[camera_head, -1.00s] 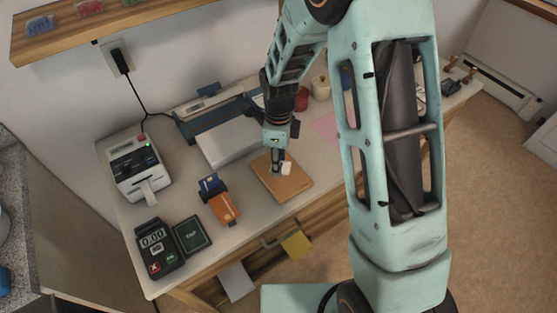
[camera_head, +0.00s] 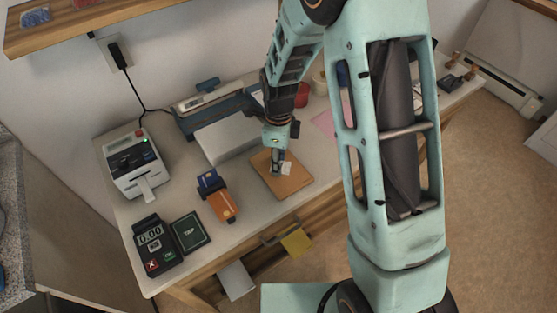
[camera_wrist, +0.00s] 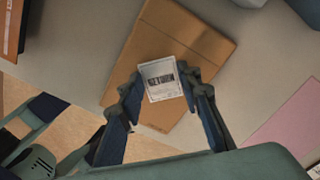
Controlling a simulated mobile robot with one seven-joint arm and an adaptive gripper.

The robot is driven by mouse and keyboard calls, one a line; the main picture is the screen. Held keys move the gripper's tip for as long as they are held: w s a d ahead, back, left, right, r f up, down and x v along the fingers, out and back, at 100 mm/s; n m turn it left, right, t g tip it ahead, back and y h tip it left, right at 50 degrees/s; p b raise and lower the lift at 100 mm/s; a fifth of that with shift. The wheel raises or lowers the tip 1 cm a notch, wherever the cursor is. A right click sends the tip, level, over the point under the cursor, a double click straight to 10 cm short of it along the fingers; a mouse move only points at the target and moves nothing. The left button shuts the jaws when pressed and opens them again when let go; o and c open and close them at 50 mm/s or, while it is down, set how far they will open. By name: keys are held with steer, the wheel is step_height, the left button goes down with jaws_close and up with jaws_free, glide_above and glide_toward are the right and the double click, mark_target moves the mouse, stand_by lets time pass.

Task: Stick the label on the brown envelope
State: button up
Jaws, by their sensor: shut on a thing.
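The brown envelope (camera_head: 293,187) lies flat on the table and fills the middle of the wrist view (camera_wrist: 190,38). A small white label (camera_wrist: 161,81) with dark print sits between the fingertips of my gripper (camera_wrist: 161,84), over the envelope. My gripper is shut on the label by its two side edges. In the head view, the gripper (camera_head: 278,172) points down at the envelope, with the label (camera_head: 287,168) at its tips. I cannot tell whether the label touches the envelope.
A label printer (camera_head: 134,168) stands at the left. A card terminal (camera_head: 154,245), a dark sign (camera_head: 190,232) and an orange card holder (camera_head: 221,206) stand near the front. A paper trimmer (camera_head: 215,112) is behind the envelope. A pink sheet (camera_wrist: 288,125) lies right of it.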

steer(key=o, duration=0.7)
step_height(320, 180, up, 12)
steer(key=shift+f, duration=0.1)
stand_by(0.4)
steer(key=shift+c, duration=0.5)
